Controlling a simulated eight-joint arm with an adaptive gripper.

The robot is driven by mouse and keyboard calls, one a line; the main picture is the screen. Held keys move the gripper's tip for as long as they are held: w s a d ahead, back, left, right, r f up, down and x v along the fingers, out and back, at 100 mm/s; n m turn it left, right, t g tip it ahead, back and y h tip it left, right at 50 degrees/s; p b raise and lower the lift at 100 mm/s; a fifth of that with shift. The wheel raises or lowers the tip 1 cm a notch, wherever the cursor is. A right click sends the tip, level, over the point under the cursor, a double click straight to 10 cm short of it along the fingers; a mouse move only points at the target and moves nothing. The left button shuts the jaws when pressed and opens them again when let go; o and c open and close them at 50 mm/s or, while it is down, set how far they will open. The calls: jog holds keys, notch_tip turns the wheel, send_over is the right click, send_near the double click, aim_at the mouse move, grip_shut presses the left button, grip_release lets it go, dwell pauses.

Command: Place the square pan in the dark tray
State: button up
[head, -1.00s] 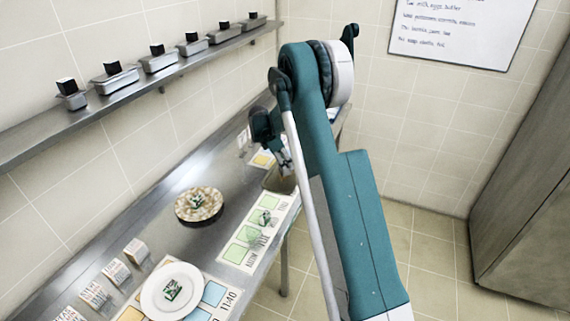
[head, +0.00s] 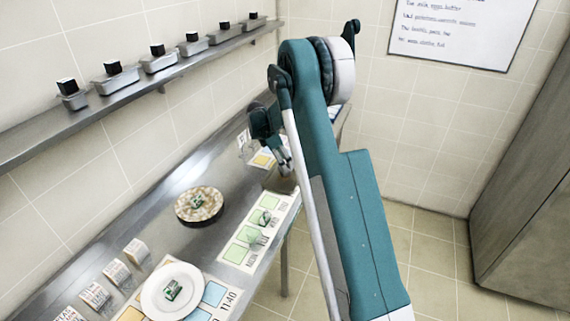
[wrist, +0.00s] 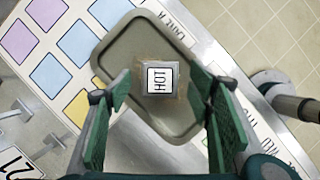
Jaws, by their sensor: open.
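The dark tray (wrist: 118,55), grey-olive with rounded corners, lies under my gripper in the wrist view. In the head view, part of it (head: 280,183) shows at the right side of the counter, partly hidden by my arm. A small square metal thing with a white HOT label on top, which looks like the square pan (wrist: 161,94), is inside the tray's rim. My gripper (wrist: 163,100) is open above it, with a green-padded finger apart on either side. In the head view, my gripper (head: 284,158) is low over the tray.
A wall shelf (head: 135,85) holds several small metal pans with black blocks. On the counter are a round patterned dish (head: 199,205), a white plate (head: 172,290), standing cards (head: 116,272) and mats with coloured squares. The counter edge is close to the tray.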

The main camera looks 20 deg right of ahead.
jog(key=v, duration=1)
jog(key=shift+a, duration=0.1)
jog(key=shift+r, duration=0.1)
jog(key=s+a+r+m+t+y, duration=0.15)
jog(key=s+a+r+m, duration=0.25)
jog(key=s+r, duration=0.75)
jog(key=s+a+r+m+t+y, duration=0.1)
jog(key=s+a+r+m+t, duration=0.2)
jog(key=s+r, duration=0.9)
jog(key=s+a+f+m+t, duration=0.1)
jog(key=s+a+f+m, duration=0.1)
jog(key=s, duration=0.8)
jog(key=s+a+f+m+y, duration=0.1)
jog(key=s+m, duration=0.4)
jog(key=s, duration=0.6)
jog(key=s+a+f+m+t+y, duration=0.1)
jog(key=s+a+f+m, duration=0.2)
jog(key=s, duration=0.7)
jog(key=shift+s+a+f+m+t, duration=0.3)
jog(key=shift+a+f+m+t, duration=0.1)
jog(key=shift+a+m, duration=0.1)
